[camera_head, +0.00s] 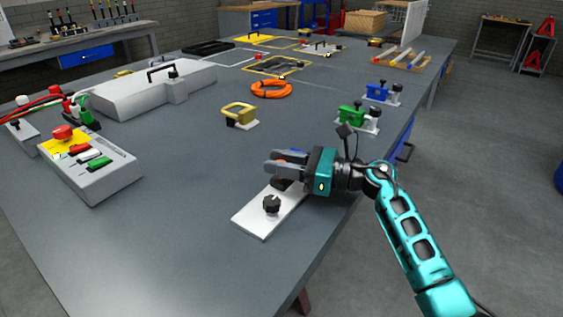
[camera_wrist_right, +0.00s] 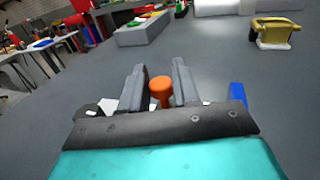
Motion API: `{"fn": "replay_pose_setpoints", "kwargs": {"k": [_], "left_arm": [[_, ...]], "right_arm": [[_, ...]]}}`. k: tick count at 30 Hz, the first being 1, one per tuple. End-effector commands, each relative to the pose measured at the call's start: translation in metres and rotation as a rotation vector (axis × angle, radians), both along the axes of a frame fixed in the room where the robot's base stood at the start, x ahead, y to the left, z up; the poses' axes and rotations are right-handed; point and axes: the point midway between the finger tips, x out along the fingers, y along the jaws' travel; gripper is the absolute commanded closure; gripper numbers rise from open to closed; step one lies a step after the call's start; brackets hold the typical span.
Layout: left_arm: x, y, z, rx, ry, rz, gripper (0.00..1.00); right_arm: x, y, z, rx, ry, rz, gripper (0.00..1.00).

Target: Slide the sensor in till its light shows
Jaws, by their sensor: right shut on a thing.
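My right gripper (camera_head: 276,164) is shut on the sensor, low over the far end of a white plate (camera_head: 250,221). The sensor's orange round part (camera_wrist_right: 160,88) shows between the two grey fingers in the right wrist view. In the head view the fingers and the teal gripper body mostly hide it. A black knob (camera_head: 271,204) stands on the near end of the plate. The mount under the fingers is mostly hidden, and I cannot tell how deep the sensor sits. No lit sensor light shows. My left gripper is not in view.
A control box (camera_head: 92,170) with a red button stands at the left. A yellow handle block (camera_head: 240,115), an orange coil (camera_head: 271,88), a green fixture (camera_head: 352,114) and a blue fixture (camera_head: 379,92) stand farther back. The tabletop left of the plate is clear.

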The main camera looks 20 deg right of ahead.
Motion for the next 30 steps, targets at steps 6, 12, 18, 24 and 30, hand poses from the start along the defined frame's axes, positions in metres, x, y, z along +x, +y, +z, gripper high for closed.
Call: {"fn": "replay_pose_setpoints", "kwargs": {"k": [6, 12, 18, 24, 30], "left_arm": [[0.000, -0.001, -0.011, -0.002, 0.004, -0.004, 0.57], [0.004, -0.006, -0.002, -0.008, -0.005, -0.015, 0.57], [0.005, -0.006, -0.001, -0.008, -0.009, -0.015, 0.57], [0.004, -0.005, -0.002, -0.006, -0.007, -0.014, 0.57], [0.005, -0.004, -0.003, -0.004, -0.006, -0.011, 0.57]], "right_arm": [[0.001, -0.002, -0.004, -0.004, -0.001, 0.001, 1.00], [0.001, -0.002, -0.001, 0.000, 0.001, 0.001, 1.00], [0.001, -0.002, -0.001, 0.000, 0.001, 0.000, 0.60], [0.001, -0.002, -0.001, 0.000, 0.001, 0.000, 0.48], [0.000, -0.004, -0.001, 0.000, 0.001, 0.000, 0.48]]}}
